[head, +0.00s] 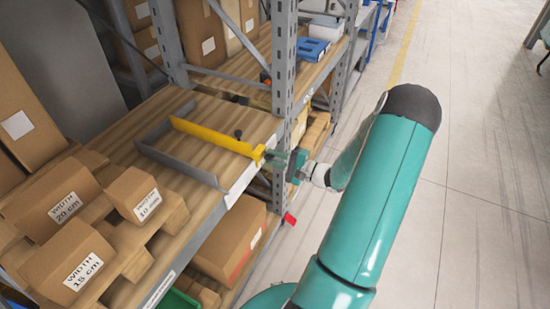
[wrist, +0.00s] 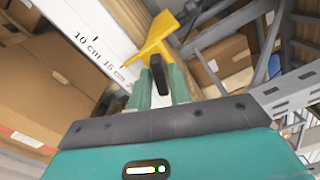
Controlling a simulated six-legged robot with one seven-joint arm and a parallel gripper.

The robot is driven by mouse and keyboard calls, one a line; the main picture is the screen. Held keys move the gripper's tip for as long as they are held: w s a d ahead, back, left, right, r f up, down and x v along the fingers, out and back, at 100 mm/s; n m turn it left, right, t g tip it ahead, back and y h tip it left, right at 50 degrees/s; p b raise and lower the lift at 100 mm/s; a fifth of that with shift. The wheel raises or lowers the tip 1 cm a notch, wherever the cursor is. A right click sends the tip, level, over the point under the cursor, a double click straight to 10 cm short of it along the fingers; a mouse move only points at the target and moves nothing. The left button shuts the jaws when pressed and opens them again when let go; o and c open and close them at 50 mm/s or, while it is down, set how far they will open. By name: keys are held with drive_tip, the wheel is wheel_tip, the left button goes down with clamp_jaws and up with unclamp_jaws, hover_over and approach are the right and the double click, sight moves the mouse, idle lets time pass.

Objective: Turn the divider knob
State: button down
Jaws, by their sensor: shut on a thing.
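The yellow divider (head: 215,137) lies across the wooden shelf, and its front end reaches the shelf's white edge strip. The dark divider knob (wrist: 158,74) stands between my green fingers, just in front of the yellow part. My gripper (head: 274,157) is at the divider's front end and shut on the knob. In the head view, the fingers hide the knob they hold. The knob's exact angle is hard to tell.
Cardboard boxes labelled 10 cm (head: 138,194), 15 cm (head: 68,264) and 20 cm (head: 55,202) sit on a pallet at the left. A grey rack post (head: 284,75) stands close beside my gripper. A grey rail (head: 185,160) lies left of the divider. The right floor is clear.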

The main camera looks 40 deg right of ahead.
drive_tip(key=m, duration=1.2)
drive_tip(key=shift+d+m, duration=0.1)
drive_tip(key=shift+m, duration=0.3)
drive_tip(key=shift+s, duration=0.1)
drive_tip(key=c, duration=1.4)
unclamp_jaws()
drive_tip(key=shift+c, duration=0.2)
drive_tip(key=v, duration=1.3)
drive_tip(key=shift+s, duration=0.35)
